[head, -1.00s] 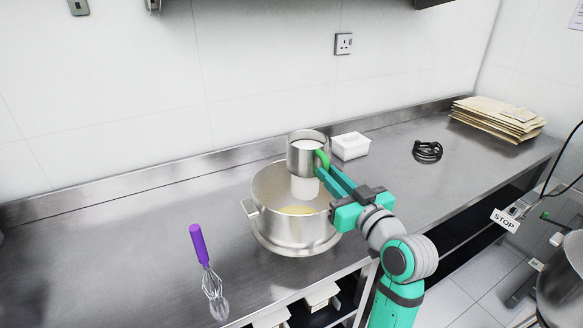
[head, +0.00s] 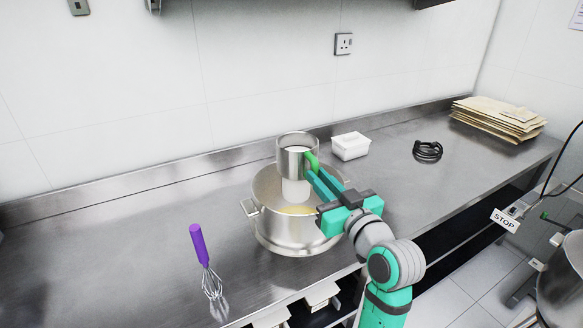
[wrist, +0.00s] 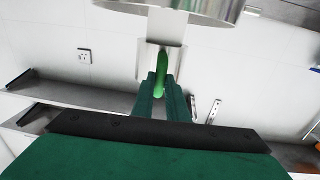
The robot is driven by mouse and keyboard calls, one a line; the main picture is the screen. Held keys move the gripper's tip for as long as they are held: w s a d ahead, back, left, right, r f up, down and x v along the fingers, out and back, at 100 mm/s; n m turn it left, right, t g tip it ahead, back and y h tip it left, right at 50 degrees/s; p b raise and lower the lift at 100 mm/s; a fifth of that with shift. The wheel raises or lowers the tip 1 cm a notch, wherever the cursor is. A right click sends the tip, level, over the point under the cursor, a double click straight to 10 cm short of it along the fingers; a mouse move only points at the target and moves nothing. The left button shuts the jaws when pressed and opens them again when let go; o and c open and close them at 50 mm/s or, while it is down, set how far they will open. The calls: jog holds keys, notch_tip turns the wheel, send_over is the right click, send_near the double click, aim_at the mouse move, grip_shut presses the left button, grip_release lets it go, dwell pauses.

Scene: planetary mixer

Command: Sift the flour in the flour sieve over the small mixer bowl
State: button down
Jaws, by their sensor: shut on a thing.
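The flour sieve (head: 290,166) is a silver metal cup with a green handle. It is held roughly upright above the small mixer bowl (head: 290,235), over its back part. White flour (head: 295,191) shows as a pale column between the sieve's underside and the bowl. The steel bowl stands on the counter, with a pale yellowish content partly visible inside. My gripper (head: 311,174) is shut on the sieve's green handle from the right. The wrist view shows the green handle (wrist: 162,72) between my fingers and the sieve's metal body above. The sieve's inside is only partly visible.
A purple-handled whisk (head: 205,262) lies on the steel counter left of the bowl. A white lidded tub (head: 350,147), a black coiled item (head: 428,151) and a paper stack (head: 498,118) are at the back right. The counter's left side is clear.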

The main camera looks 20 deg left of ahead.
jog(key=shift+w+d, duration=0.95)
jog(key=shift+w, duration=0.15)
jog(key=s+a, duration=0.1)
jog(key=s, duration=0.1)
jog(key=s+a, duration=0.1)
jog(key=a, duration=0.1)
jog(key=shift+s+a, duration=0.2)
jog(key=shift+s, duration=0.2)
jog(key=shift+w+d, duration=0.1)
jog(key=w+d, duration=0.3)
jog(key=shift+w+d, duration=0.1)
jog(key=shift+w, duration=0.2)
